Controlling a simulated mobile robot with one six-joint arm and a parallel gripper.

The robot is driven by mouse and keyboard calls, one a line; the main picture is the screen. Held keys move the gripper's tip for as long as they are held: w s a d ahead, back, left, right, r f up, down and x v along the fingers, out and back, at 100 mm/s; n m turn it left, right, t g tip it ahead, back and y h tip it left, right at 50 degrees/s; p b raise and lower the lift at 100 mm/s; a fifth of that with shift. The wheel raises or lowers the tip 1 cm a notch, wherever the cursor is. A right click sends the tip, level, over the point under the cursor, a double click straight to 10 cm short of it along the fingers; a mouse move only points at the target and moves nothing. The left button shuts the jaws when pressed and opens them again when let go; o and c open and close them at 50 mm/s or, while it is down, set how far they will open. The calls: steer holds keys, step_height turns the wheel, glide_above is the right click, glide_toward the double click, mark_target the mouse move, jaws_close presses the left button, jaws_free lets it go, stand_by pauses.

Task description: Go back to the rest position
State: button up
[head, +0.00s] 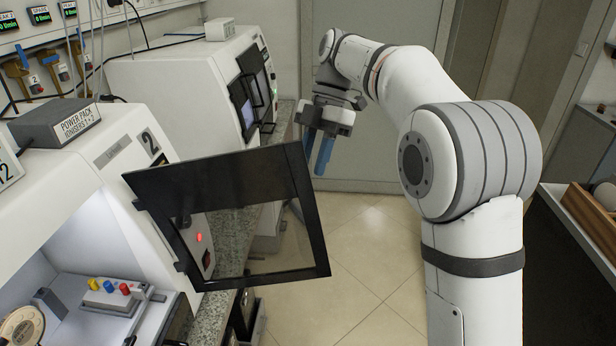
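My gripper (318,152) hangs in the air in the head view, with its blue fingers pointing down. It is beyond the open black-framed door and to the right of the second white machine. The two fingers overlap in this view, so I cannot tell whether there is a gap between them. I see nothing held in them. My arm rises on the right and reaches over toward the back.
The near white machine (107,183) has its black-framed window door (317,232) swung open over the aisle. A second white machine (172,85) stands behind on the granite counter (213,318). The tiled floor (368,240) is clear. A dark bench (578,235) borders the right.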

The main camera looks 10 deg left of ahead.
steer(key=shift+v, duration=0.9)
steer(key=shift+d, duration=0.15)
steer(key=s+d+f+m+t+h, duration=0.1)
steer(key=s+d+f+m+t, duration=0.3)
steer(key=s+d+m, duration=0.6)
steer(key=s+d+f+m+t+h+b, duration=0.1)
steer(key=s+d+f+m+t, duration=0.3)
steer(key=s+d+f+m, duration=0.5)
steer(key=s+d+m, duration=0.2)
steer(key=d+m, duration=0.4)
steer(key=m, duration=0.3)
steer(key=shift+s+d+f+m, duration=0.2)
steer(key=shift+s+f+m, duration=0.1)
steer(key=shift+d, duration=0.15)
